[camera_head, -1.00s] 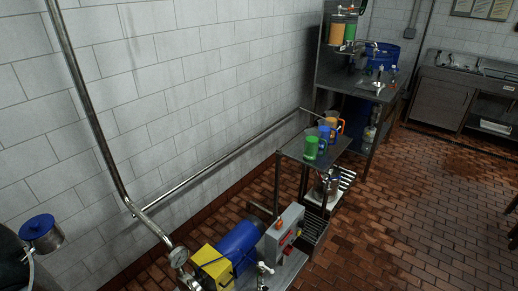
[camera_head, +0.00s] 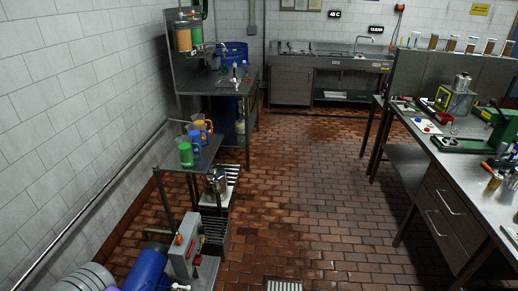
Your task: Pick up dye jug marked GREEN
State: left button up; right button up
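The green jug (camera_head: 186,154) stands upright at the near end of a small metal stand (camera_head: 206,156) left of centre. A blue jug (camera_head: 195,138) stands just behind it, and an orange jug (camera_head: 203,126) stands behind the blue one. No marking on the green jug is readable at this distance. Neither of my grippers shows in the view.
A grey control box (camera_head: 186,243) and a blue motor (camera_head: 146,268) stand in front of the stand. A steel workbench (camera_head: 480,195) with tools is on the right. The brick floor (camera_head: 300,190) between is clear, with a drain grate (camera_head: 284,285) at the bottom.

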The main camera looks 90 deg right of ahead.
aim_at(185, 144)
jog(key=z, duration=3.4)
jog(key=i, duration=3.25)
jog(key=u, duration=3.8)
